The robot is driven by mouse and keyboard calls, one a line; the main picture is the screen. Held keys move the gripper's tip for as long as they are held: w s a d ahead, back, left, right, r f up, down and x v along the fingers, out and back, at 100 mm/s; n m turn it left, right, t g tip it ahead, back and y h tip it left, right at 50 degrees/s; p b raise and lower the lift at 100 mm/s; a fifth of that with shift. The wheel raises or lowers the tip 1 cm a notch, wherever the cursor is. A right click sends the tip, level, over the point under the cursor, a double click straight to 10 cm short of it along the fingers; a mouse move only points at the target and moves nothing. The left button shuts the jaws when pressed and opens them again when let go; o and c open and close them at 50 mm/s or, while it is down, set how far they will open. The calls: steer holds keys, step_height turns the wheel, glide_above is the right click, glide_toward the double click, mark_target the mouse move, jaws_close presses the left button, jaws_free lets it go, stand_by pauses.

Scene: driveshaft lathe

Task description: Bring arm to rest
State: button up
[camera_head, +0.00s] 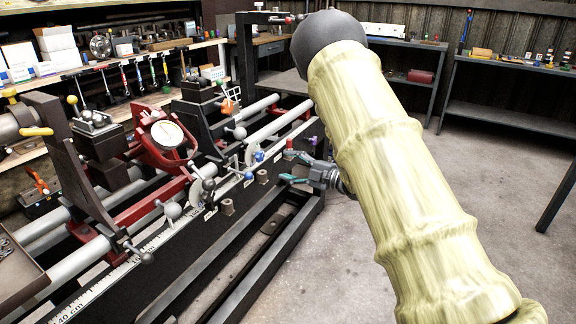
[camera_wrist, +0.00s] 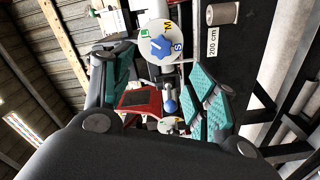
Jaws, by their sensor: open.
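My gripper (camera_head: 297,168) is open beside the right end of the driveshaft lathe (camera_head: 262,200), its teal-padded fingers pointing toward the machine. In the wrist view my gripper (camera_wrist: 163,88) shows two spread fingers with no object held between them. A red part (camera_wrist: 140,101) of the lathe shows between the fingers. I cannot tell whether the fingertips touch the lathe. My pale yellow arm covers much of the head view's right middle.
The lathe has a red clamp with a white gauge (camera_head: 167,134), rails and several ball-ended levers. A shelf with hanging tools (camera_head: 130,62) stands behind it. Dark workbenches (camera_head: 510,120) line the back right. Open concrete floor (camera_head: 520,215) lies to the right.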

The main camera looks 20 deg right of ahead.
stand_by(0.3)
steer(key=s+a+f+m+g+h, duration=0.1)
steer(key=s+f+m+h, duration=0.3)
steer(key=f, duration=0.6)
steer(key=s+a+f+m+h, duration=0.15)
steer(key=s+f+m, duration=0.3)
steer(key=f, duration=0.55)
steer(key=s+a+f+m+g+h, duration=0.2)
steer(key=s+f+m+g, duration=0.15)
steer(key=s+f, duration=0.5)
steer(key=s+a+f+m+g+h, duration=0.15)
steer(key=s+f+m, duration=0.25)
steer(key=s+f, duration=0.4)
steer(key=s+a+f+m+g+h, duration=0.1)
steer(key=s+a+m+g, duration=0.15)
steer(key=s, duration=0.75)
steer(key=s+a+f+m+g, duration=0.1)
steer(key=s+f+g, duration=0.15)
steer(key=s, duration=0.65)
steer(key=s+a+m+g+h, duration=0.1)
steer(key=s+a+m+g, duration=0.15)
steer(key=s, duration=0.75)
step_height(320, 180, up, 15)
steer(key=n+p, duration=0.1)
steer(key=p, duration=1.4)
steer(key=shift+d+g, duration=0.35)
steer(key=shift+d, duration=0.1)
steer(key=shift+w, duration=0.1)
steer(key=shift+c, duration=0.3)
